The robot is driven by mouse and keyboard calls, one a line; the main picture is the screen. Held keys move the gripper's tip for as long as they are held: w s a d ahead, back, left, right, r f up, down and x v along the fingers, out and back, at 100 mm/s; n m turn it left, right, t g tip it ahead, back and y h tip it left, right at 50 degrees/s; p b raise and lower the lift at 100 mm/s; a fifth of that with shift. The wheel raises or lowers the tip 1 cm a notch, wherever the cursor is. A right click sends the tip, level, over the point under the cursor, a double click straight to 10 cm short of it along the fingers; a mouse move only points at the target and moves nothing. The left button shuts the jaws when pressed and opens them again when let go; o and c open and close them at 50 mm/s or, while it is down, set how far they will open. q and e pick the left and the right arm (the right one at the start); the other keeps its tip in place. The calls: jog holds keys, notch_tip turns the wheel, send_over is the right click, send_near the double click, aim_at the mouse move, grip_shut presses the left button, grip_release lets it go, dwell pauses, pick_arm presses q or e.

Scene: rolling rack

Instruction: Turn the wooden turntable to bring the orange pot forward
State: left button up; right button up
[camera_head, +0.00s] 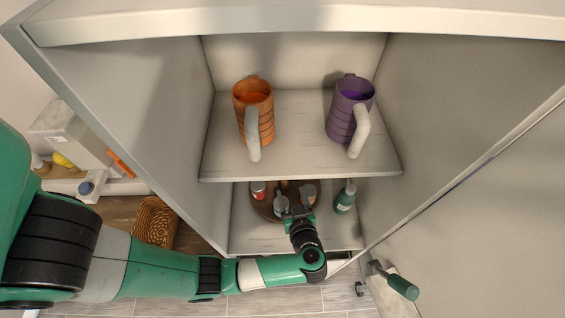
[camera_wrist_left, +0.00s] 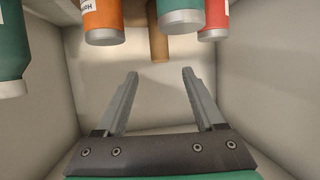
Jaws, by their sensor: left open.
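The wooden turntable (camera_head: 264,207) is a brown disc on the lower shelf in the head view, partly hidden by my left gripper. The orange pot (camera_head: 308,190) sits on its right side, and also shows at the upper left of the left wrist view (camera_wrist_left: 102,18). A red pot (camera_head: 258,190) is at the turntable's left and a grey-topped pot (camera_head: 281,205) near its front. A brown post-like piece (camera_wrist_left: 159,42) shows among the pots in the wrist view. My left gripper (camera_head: 299,211) is open and empty, at the turntable's front. My right gripper is out of view.
A green bottle (camera_head: 345,197) stands right of the turntable. The upper shelf (camera_head: 300,165) above holds an orange mug (camera_head: 252,105) and a purple mug (camera_head: 350,108). Cabinet walls close in both sides. A green handle (camera_head: 403,287) is at lower right, a wicker basket (camera_head: 155,222) left.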

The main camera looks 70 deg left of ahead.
pick_arm(q)
jog(key=x, duration=1.1)
jog(key=shift+f+b, duration=0.2)
jog(key=shift+b, duration=0.2)
grip_shut()
dwell(0.8)
